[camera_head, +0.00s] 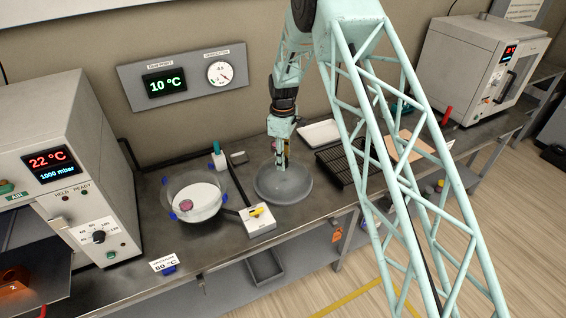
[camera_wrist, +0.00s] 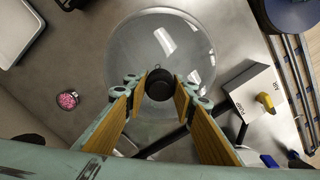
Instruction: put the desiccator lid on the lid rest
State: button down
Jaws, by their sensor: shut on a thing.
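The desiccator lid (camera_head: 298,188) is a clear grey glass dome with a wide rim. It is right of the open desiccator bowl (camera_head: 208,207) in the head view. The lid also fills the upper middle of the wrist view (camera_wrist: 185,50). My gripper (camera_head: 283,163) points down over the lid, fingers shut on its dark knob (camera_wrist: 160,84). The lid looks level, at or very near the bench; I cannot tell whether it touches anything below. No separate lid rest is distinguishable; the area under the lid is hard to make out.
A white box with a yellow switch (camera_head: 258,221) stands close in front of the lid. A black rack (camera_head: 345,165) and white tray (camera_head: 320,132) lie to the right and behind. A small pink-filled jar (camera_wrist: 68,100) is near the lid. A green-capped bottle (camera_head: 218,157) stands behind the bowl.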

jog(key=shift+f, duration=0.3)
jog(key=shift+f, duration=0.15)
jog(key=c, duration=2.2)
grip_release()
jog(key=shift+r, duration=6.1)
jog(key=shift+r, duration=0.1)
